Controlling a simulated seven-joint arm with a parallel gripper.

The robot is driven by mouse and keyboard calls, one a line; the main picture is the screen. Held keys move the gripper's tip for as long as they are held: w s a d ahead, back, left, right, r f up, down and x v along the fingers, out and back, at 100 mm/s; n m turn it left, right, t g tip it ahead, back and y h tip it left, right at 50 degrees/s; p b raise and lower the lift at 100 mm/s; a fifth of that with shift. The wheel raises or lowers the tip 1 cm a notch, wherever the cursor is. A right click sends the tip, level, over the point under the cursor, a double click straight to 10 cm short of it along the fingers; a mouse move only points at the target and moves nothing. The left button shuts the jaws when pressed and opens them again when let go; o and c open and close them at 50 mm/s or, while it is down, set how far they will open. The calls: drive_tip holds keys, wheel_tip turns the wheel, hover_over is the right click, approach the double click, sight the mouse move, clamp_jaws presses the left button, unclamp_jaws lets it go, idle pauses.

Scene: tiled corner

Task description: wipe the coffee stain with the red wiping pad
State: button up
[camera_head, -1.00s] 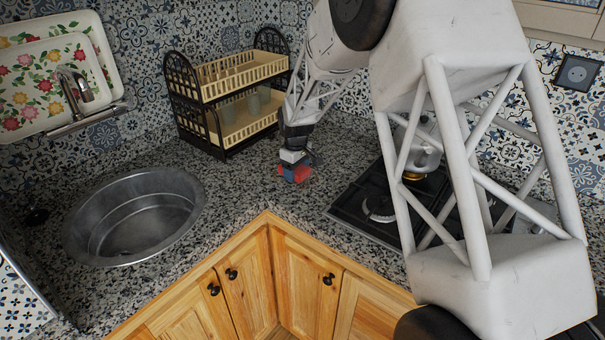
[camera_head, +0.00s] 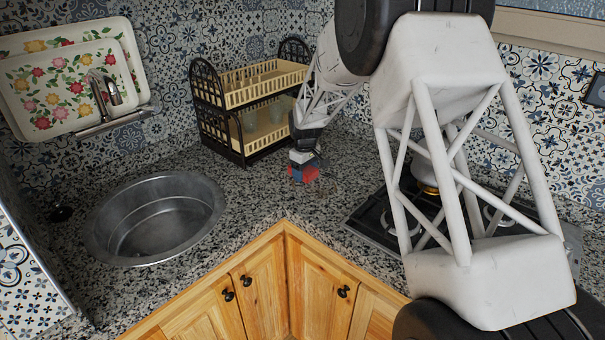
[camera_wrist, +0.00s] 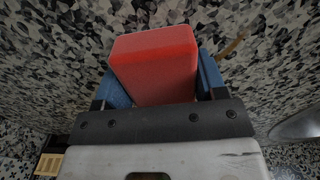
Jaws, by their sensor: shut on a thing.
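My gripper (camera_head: 303,168) is shut on the red wiping pad (camera_head: 309,174), over the granite counter in front of the dish rack. In the wrist view the red pad (camera_wrist: 155,62) sits between the blue fingers of my gripper (camera_wrist: 158,85). The pad is at or very near the counter surface; I cannot tell whether it touches. A thin brown streak, seemingly the coffee stain (camera_wrist: 233,45), shows on the counter beside the right finger in the wrist view. Any part of the stain under the pad is hidden. In the head view the stain is too faint to make out surely.
A two-tier dish rack (camera_head: 250,98) with glasses stands behind my gripper. A round metal sink (camera_head: 155,220) lies to the left and a black gas hob (camera_head: 372,220) to the right, partly hidden by my arm. Floral trays (camera_head: 65,85) lean at the back left.

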sight(336, 193)
drive_tip(key=s+d, duration=0.3)
drive_tip(key=shift+f, duration=0.15)
drive_tip(key=shift+s+d+r, duration=0.2)
drive_tip(key=shift+s+d, duration=0.05)
drive_tip(key=shift+s, duration=0.1)
drive_tip(key=shift+s+d, duration=0.75)
drive_tip(key=shift+d, duration=0.05)
drive_tip(key=shift+s+d+r, duration=0.15)
drive_tip(key=shift+s+d, duration=0.1)
drive_tip(key=shift+d, duration=0.05)
drive_tip(key=shift+s+d+f, duration=0.3)
drive_tip(key=shift+s+d, duration=0.45)
drive_tip(key=shift+s, duration=0.05)
drive_tip(key=shift+s+d, duration=1.05)
drive_tip(key=shift+s+d+r, duration=0.1)
drive_tip(key=shift+r, duration=0.1)
wheel_tip(336, 193, up, 8)
